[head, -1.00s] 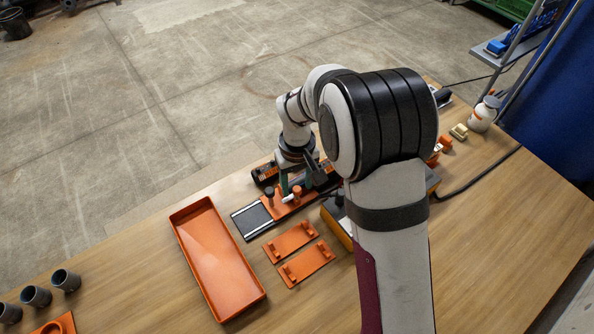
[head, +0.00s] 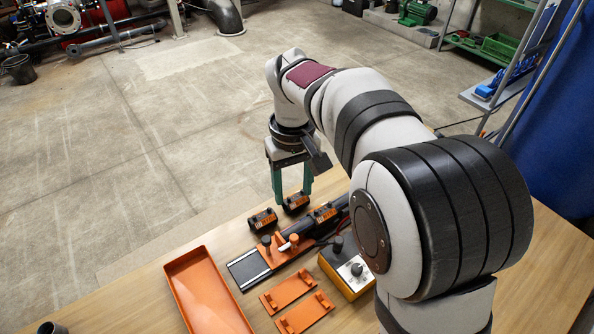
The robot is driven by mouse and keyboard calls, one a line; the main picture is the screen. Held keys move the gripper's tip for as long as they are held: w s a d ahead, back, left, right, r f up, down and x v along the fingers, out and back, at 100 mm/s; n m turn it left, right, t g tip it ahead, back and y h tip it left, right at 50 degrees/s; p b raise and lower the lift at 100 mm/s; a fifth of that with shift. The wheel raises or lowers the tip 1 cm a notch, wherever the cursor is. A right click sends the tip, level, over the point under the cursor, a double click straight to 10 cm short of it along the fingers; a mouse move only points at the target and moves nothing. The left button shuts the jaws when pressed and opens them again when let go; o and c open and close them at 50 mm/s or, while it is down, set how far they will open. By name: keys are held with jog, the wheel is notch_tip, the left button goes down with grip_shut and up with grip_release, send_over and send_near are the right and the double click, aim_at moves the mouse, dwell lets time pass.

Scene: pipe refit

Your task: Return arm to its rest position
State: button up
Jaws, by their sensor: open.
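My arm reaches over the wooden table from the right side of the head view. My gripper (head: 293,201) points down with its two green fingers spread apart.
An orange clamp fixture (head: 275,258) with a dark pipe (head: 332,219) stands below. A yellow and grey control box (head: 345,272), two orange brackets (head: 287,291) and an orange tray (head: 205,296) lie nearby. A shelf (head: 490,97) stands at the right; open floor lies beyond.

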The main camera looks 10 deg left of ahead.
jog(key=s+d+r+m+y, duration=0.1)
jog(key=s+d+r+m, duration=0.2)
jog(key=s+d+m, duration=0.85)
jog(key=s+d+f, duration=0.1)
jog(key=s+f, duration=0.1)
jog(key=s, duration=0.4)
jog(key=s+d+f, duration=0.2)
jog(key=s, duration=0.5)
jog(key=shift+s+m+y, duration=0.2)
jog(key=shift+m+y, duration=0.15)
jog(key=shift+y, duration=0.05)
